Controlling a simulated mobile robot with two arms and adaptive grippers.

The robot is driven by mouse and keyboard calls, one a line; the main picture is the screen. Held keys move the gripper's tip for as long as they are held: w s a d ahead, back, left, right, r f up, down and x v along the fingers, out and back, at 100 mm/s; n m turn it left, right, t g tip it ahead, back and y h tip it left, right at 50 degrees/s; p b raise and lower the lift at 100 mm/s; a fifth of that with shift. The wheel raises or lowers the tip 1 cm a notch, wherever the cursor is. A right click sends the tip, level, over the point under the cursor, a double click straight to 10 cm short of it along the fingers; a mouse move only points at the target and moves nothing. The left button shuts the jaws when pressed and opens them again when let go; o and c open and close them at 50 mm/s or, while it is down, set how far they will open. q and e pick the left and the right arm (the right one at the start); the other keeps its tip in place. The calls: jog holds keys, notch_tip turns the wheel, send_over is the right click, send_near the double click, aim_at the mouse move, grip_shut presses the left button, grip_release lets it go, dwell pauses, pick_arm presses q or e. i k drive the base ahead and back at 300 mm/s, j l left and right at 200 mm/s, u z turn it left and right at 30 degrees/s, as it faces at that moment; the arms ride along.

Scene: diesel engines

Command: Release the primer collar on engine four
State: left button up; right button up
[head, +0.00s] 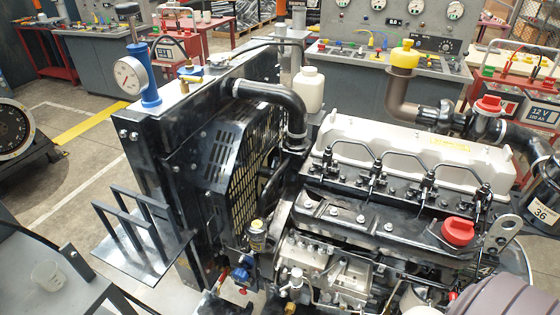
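One diesel engine (395,190) fills the middle and right of the head view, with a pale valve cover, black injector lines and a red cap (458,231). I see no number four on it. Low on its near left side is a small dark cylinder with a yellow top (257,235), upright. Neither of my grippers is in view.
A radiator with a slotted fan guard (230,170) stands at the engine's left, with a blue gauge tester (138,75) on top. A black bracket shelf (140,250) juts out at left. Control benches (390,62) and battery carts stand behind. Open floor (70,180) lies left.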

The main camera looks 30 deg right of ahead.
aim_at(295, 288)
jog(key=l+z, duration=0.2)
jog(key=z, duration=0.2)
jog(key=l+z, duration=0.15)
jog(key=z, duration=0.2)
jog(key=k+u, duration=0.3)
jog(key=i+l, duration=0.05)
jog(key=i, duration=0.05)
